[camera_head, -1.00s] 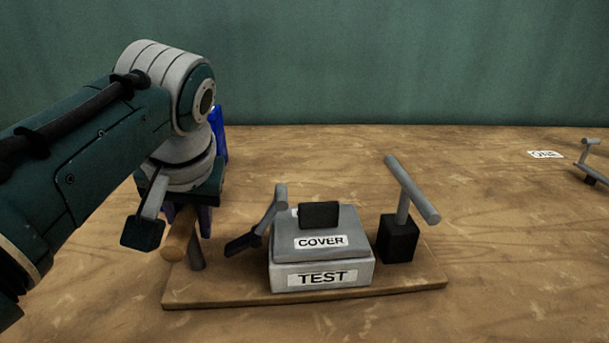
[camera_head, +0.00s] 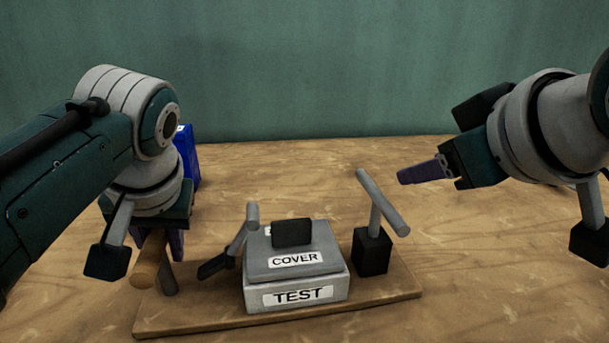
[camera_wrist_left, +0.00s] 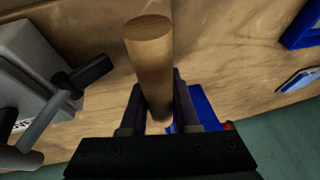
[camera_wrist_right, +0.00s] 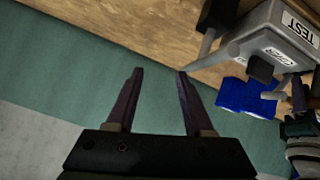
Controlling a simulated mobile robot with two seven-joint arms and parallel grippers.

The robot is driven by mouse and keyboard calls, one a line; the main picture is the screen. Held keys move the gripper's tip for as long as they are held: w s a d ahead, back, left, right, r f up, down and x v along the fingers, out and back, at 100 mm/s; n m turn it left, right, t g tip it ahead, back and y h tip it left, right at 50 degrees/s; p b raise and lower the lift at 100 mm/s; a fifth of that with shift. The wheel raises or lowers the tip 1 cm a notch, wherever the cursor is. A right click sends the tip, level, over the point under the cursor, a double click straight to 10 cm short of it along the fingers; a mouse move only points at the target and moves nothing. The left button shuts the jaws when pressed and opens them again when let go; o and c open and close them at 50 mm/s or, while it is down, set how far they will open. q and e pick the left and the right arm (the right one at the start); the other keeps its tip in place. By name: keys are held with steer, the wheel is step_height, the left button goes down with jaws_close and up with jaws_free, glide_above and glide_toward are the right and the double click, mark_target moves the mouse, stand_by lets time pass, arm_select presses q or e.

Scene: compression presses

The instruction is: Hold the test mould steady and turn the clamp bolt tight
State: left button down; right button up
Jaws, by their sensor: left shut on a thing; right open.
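The grey test mould (camera_head: 296,293) labelled TEST, with a grey part labelled COVER (camera_head: 294,260) on top, sits on a wooden board (camera_head: 190,318). A clamp bolt with a grey T-bar (camera_head: 382,203) stands in a black block (camera_head: 371,252) at the mould's right. My left gripper (camera_head: 160,245) is shut on a wooden handle (camera_head: 148,262) at the board's left end; the handle also shows between the fingers in the left wrist view (camera_wrist_left: 150,60). My right gripper (camera_head: 402,176) is open and empty, above and right of the T-bar; its fingers show apart in the right wrist view (camera_wrist_right: 158,75).
A grey lever (camera_head: 240,232) with a black end leans at the mould's left. A blue object (camera_head: 189,160) stands behind my left gripper.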

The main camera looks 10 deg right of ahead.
mark_target(384, 197)
steer(key=a+r+g, duration=0.1)
steer(key=g, duration=0.1)
steer(key=a+r+g+y, duration=0.1)
steer(key=g, duration=0.1)
steer(key=s+a+r+g, duration=0.1)
steer(key=a+g, duration=0.1)
steer(key=shift+r+m, duration=0.25)
steer(key=shift+m, duration=0.15)
steer(key=shift+g, duration=0.5)
steer(key=x, duration=1.1)
steer(key=shift+s+f, duration=0.15)
steer(key=shift+s, duration=0.2)
steer(key=shift+c, duration=0.3)
jaws_close()
